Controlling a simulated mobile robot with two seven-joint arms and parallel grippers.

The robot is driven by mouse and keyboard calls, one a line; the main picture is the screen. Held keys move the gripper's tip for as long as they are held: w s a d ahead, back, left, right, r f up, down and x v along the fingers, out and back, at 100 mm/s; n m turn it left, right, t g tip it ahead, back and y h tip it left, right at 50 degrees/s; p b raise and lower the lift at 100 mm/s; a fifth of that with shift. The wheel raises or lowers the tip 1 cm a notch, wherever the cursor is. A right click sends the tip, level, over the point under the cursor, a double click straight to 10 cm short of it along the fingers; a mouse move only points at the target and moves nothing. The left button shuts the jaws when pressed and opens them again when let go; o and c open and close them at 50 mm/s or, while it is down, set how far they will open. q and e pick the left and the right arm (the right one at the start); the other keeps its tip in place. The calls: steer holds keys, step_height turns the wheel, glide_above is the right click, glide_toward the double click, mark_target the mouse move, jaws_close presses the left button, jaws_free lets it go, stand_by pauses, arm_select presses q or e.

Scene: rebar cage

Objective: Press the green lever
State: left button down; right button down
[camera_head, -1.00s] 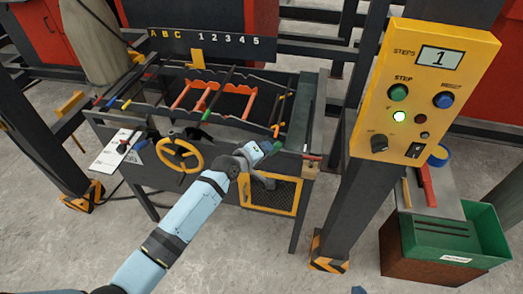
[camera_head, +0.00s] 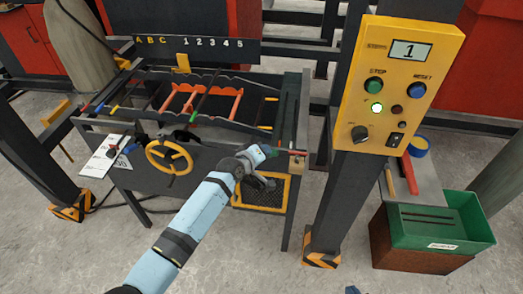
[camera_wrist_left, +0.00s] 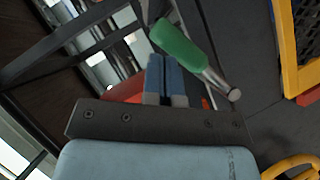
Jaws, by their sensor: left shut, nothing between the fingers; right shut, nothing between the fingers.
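The green lever (camera_wrist_left: 178,45) shows in the left wrist view as a green handle on a metal rod, tilted, just beyond and beside my fingers. In the head view it is a small green spot (camera_head: 268,150) at the front right of the rebar bench (camera_head: 215,150). My left gripper (camera_wrist_left: 165,72) has its two blue fingers together and empty, close to the handle; I cannot tell whether they touch it. In the head view my left gripper (camera_head: 258,154) partly covers the lever. Only a blue tip of my right gripper (camera_head: 352,290) shows at the bottom edge, shut.
A yellow handwheel (camera_head: 169,157) sits left of my left gripper, and a yellow mesh panel (camera_head: 262,191) is below it. A yellow control box (camera_head: 398,85) with a lit green lamp hangs on a dark post (camera_head: 333,200). A green bin (camera_head: 440,228) stands right.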

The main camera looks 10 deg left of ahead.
arm_select(q)
steer(key=shift+s+d+f, duration=0.15)
steer(key=shift+d+f, duration=0.1)
steer(key=shift+f, duration=0.05)
arm_select(e)
steer(key=shift+s+f, duration=0.1)
stand_by(0.4)
